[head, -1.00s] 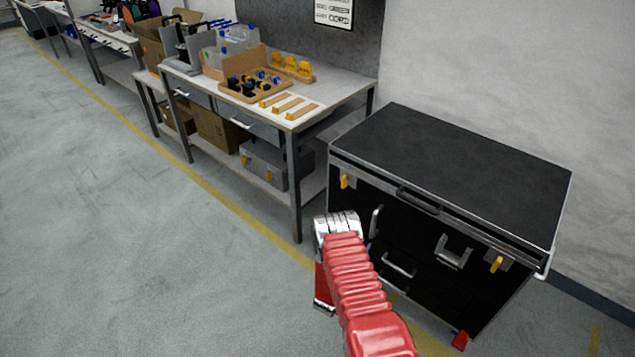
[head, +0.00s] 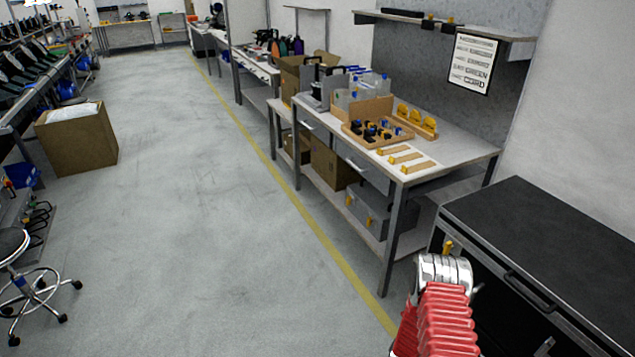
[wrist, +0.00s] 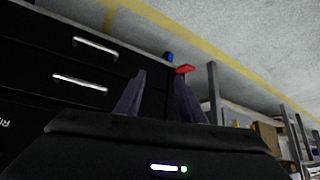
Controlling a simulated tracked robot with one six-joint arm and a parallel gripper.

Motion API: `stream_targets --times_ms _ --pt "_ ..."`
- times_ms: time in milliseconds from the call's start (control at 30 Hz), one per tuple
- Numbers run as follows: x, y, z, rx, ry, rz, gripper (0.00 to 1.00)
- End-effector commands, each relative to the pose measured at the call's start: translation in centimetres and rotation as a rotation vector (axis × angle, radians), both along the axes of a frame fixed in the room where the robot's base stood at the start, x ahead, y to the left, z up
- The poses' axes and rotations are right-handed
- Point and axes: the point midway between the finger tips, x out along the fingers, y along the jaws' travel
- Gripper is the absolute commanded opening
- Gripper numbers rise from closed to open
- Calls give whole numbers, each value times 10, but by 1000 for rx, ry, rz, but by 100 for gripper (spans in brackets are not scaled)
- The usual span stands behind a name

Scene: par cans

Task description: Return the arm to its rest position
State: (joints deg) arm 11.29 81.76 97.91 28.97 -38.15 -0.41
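My arm, in a red ribbed sleeve with a silver joint (head: 444,270), reaches in from the bottom right of the head view, in front of the black chest (head: 560,235). My gripper itself is hidden in that view. In the wrist view, my gripper (wrist: 159,80) shows two dark fingers standing apart with nothing between them. The black chest's drawer front (wrist: 60,65) with silver handles lies at the left of that view, beyond the fingers. I cannot tell the distance between them.
A workbench (head: 455,160) holding a wooden tray (head: 352,143) of small parts stands beyond the chest. A cardboard box (head: 75,138) and a stool (head: 30,270) stand at the left. The grey floor (head: 190,220) between is clear, with a yellow line (head: 310,215).

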Motion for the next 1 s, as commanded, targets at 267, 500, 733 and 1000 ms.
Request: stream_targets --times_ms 267,500,733,1000 --pt "3 44 53 151 138 94 36" --pt "-3 74 107 239 232 171 36" --pt "-14 98 164 298 309 238 36" --pt "-35 122 231 341 389 316 36"
